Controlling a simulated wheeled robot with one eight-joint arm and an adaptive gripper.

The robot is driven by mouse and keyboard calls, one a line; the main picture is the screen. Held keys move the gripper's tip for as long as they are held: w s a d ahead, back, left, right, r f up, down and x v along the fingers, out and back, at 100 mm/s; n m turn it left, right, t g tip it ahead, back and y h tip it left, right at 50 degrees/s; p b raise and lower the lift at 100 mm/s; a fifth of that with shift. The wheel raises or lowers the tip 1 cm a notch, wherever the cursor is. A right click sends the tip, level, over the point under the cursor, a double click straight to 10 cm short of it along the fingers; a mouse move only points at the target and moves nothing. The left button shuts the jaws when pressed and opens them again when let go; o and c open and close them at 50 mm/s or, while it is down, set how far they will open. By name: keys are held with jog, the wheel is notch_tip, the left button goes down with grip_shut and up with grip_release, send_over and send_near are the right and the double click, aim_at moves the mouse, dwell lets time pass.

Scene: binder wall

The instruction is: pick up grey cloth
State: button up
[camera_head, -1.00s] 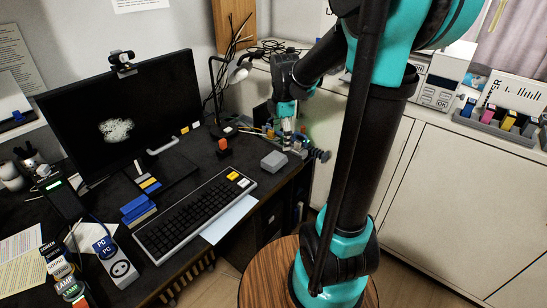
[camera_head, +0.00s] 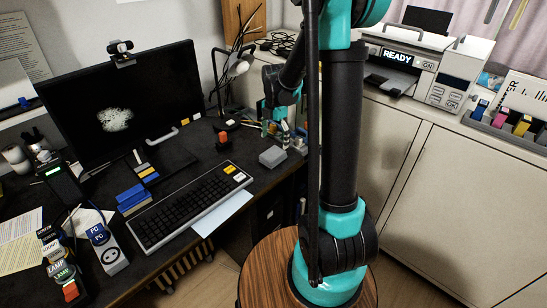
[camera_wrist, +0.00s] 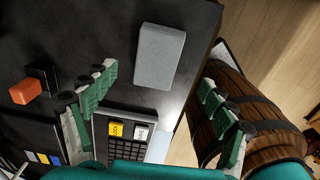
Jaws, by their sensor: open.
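The grey cloth (camera_head: 272,157) looks like a small, flat, block-shaped grey piece on the dark desk, just beyond the upper right end of the keyboard. In the wrist view the cloth (camera_wrist: 160,56) lies upper centre, flat on the desk near its edge. My gripper (camera_wrist: 158,82) is open, with its green-padded fingers spread to the left and right of the picture. Nothing is between them in their grip. The cloth appears ahead of and between the fingertips, apart from them. In the head view my arm partly hides the gripper.
The keyboard (camera_head: 190,208) lies left of the cloth. A black base with an orange-red top (camera_head: 223,139) stands beyond it. A monitor (camera_head: 125,105) stands at the back. A cabinet (camera_head: 450,200) with a printer (camera_head: 395,65) is at right.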

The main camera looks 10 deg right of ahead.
aim_at(274, 153)
jog(key=shift+a+f, duration=0.2)
jog(key=shift+f, duration=3.55)
jog(key=c, duration=1.2)
